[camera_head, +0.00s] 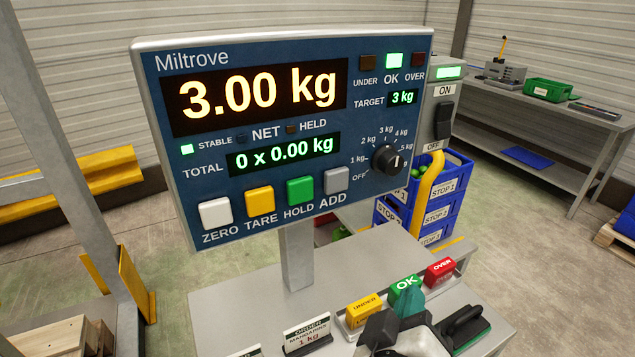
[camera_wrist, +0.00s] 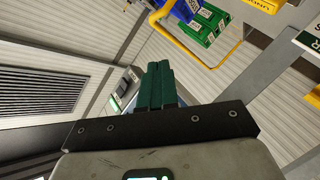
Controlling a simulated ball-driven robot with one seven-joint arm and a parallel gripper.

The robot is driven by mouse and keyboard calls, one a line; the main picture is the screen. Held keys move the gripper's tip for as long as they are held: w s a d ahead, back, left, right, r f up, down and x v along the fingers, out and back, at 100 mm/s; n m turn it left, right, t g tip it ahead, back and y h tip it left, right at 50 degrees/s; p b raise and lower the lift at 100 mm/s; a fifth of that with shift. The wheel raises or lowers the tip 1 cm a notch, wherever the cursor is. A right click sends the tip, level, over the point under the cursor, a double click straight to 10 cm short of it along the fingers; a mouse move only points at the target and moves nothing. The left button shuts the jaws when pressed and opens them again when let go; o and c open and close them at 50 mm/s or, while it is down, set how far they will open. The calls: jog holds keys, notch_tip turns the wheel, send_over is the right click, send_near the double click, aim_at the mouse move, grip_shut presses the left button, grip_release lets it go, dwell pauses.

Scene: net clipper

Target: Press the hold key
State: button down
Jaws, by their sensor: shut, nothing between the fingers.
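The Miltrove scale display (camera_head: 290,120) stands on a grey post. Its bottom row has a white zero key, a yellow tare key, a green hold key (camera_head: 300,190) and a grey add key. The main readout shows 3.00 kg. The stable and OK lamps are lit green; the held lamp (camera_head: 291,129) is dark. My gripper (camera_head: 410,302) is at the lower right in the head view, below the display and apart from the hold key. Its green fingers (camera_wrist: 160,86) are together and empty in the wrist view. The hold key is not seen there.
Yellow under, green OK (camera_head: 406,284) and red over (camera_head: 440,270) blocks sit beside my gripper on the grey bench. An order card (camera_head: 307,335) stands to their left. Blue crates (camera_head: 440,205) and a yellow pipe are behind. A dial (camera_head: 387,159) is right of the keys.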

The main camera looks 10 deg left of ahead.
aim_at(300, 191)
jog(key=s+a+r+n+t, duration=0.1)
jog(key=s+a+r+t, duration=0.2)
jog(key=a+r, duration=0.6)
jog(key=shift+r+y+p, duration=0.3)
jog(key=shift+r+p, duration=0.05)
jog(key=shift+r, duration=0.3)
jog(key=shift+w, duration=0.1)
jog(key=w+a+b, duration=0.1)
jog(key=w+a, duration=0.3)
jog(key=w, duration=0.3)
jog(key=shift+a, duration=0.4)
jog(key=shift+w, duration=0.2)
dwell(0.9)
jog(key=shift+w+a, duration=0.2)
